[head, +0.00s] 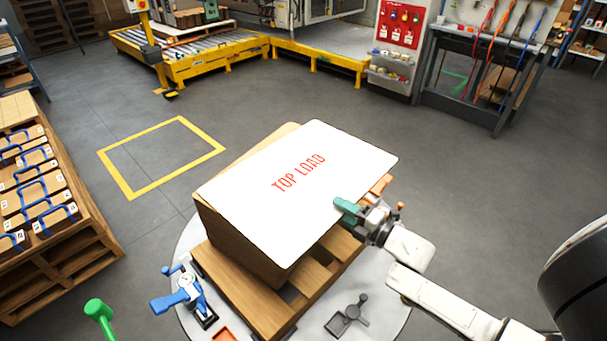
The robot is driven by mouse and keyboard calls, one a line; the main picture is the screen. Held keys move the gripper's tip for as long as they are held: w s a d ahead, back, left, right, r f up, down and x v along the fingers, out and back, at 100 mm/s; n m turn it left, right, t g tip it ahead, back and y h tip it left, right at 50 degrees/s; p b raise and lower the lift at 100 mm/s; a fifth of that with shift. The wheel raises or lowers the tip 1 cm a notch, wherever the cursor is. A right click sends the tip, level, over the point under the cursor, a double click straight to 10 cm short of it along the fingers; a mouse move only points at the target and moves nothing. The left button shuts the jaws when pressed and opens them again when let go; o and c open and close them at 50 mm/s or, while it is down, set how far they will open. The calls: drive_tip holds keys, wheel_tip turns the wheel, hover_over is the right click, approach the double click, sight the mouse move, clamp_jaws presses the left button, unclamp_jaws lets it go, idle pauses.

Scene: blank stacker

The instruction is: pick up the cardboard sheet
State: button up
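A white sheet (262,197) with red "TOP LOAD" lettering lies flat on top of a brown block-like stack (239,238). A brown edge shows behind the sheet's far left side. The stack stands on a wooden pallet (232,290). My gripper (358,208) is at the sheet's right edge, with its teal fingertip overlapping the edge in the picture. I cannot tell whether the fingers touch or pinch the sheet. An orange part shows just beyond the gripper. The spacing between the fingers is not clear.
The pallet rests on a round grey table (391,310). A blue clamp-like device (180,291) and a dark grey fitting (346,316) flank it in front. A wooden rack with blue handles (50,232) stands left. Open floor with a yellow square (205,158) lies beyond.

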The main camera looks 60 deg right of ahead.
drive_tip(key=shift+w+d, duration=0.2)
drive_tip(key=shift+w, duration=0.75)
drive_tip(key=shift+w+d, duration=0.15)
drive_tip(key=shift+w, duration=0.75)
clamp_jaws()
